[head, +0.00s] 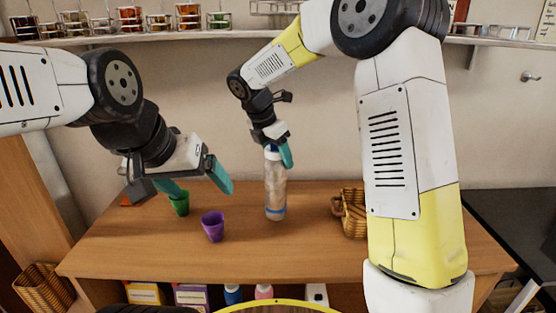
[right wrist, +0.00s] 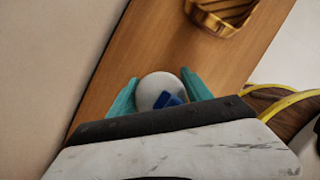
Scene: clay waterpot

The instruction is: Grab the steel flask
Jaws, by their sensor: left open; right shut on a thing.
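The steel flask (head: 275,195) is a tall grey bottle with a pale top and blue bands. It stands upright at the middle of the wooden table; I cannot tell whether its base touches the wood. My right gripper (head: 279,153) is shut on its top from above. In the right wrist view, the round white cap (right wrist: 156,88) with a blue part sits between the teal fingers of my right gripper (right wrist: 160,94); the flask's body is hidden below it. My left gripper (head: 197,182) is open and empty, above the table's left side.
A green cup (head: 179,205) and a purple cup (head: 213,227) stand left of the flask, below my left gripper. A wicker basket (head: 353,215) is to the right, partly hidden by my right arm. The wooden table (head: 270,255) is clear in front.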

